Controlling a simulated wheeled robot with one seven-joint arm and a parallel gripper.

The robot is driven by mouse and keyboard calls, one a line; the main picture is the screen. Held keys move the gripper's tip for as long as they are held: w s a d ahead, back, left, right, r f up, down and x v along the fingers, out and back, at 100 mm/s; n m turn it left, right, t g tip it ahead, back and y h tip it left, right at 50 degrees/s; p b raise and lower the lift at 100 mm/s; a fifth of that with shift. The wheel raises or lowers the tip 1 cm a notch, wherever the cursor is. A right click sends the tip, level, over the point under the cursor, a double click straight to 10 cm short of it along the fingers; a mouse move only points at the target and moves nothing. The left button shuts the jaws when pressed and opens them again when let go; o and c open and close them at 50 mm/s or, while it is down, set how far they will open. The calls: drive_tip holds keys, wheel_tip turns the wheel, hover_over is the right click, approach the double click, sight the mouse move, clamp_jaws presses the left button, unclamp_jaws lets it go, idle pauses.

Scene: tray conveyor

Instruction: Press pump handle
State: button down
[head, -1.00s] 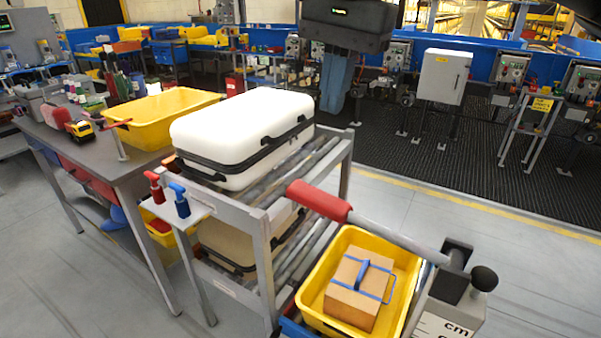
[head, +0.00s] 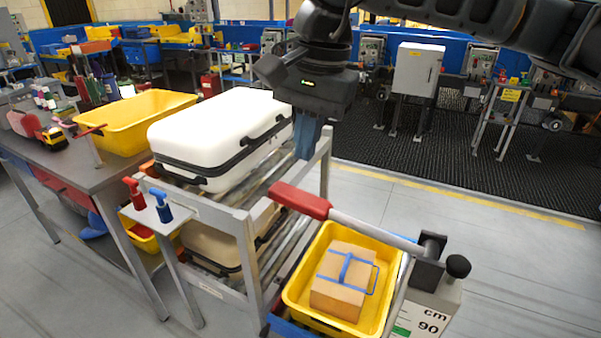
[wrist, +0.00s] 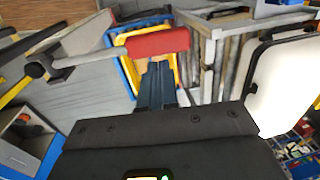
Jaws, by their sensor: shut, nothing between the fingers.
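The pump handle is a grey bar with a red grip (head: 301,201), slanting from the rack to a dark pivot (head: 430,255) on a grey post with a scale. The red grip also shows in the wrist view (wrist: 158,40), just beyond my fingertips. My gripper (head: 305,155) has blue fingers, shut and empty, pointing down. In the wrist view my fingers (wrist: 157,68) line up with the grip. A gap seems to remain, but its size is hard to tell.
A metal roller rack (head: 240,205) holds a white case (head: 220,130) and a tan case below. A yellow tray (head: 292,290) with a cardboard box (head: 340,295) sits under the handle. A small stand carries red and blue pump bottles (head: 162,212). Floor at right is clear.

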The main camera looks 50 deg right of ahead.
sight(298, 194)
drive_tip(key=f, duration=0.2)
drive_tip(key=f+p, duration=0.1)
drive_tip(key=f, duration=0.1)
drive_tip(key=w+f, duration=0.1)
drive_tip(key=f, duration=0.1)
drive_tip(key=shift+a+f, duration=0.1)
drive_tip(key=shift+f, duration=0.3)
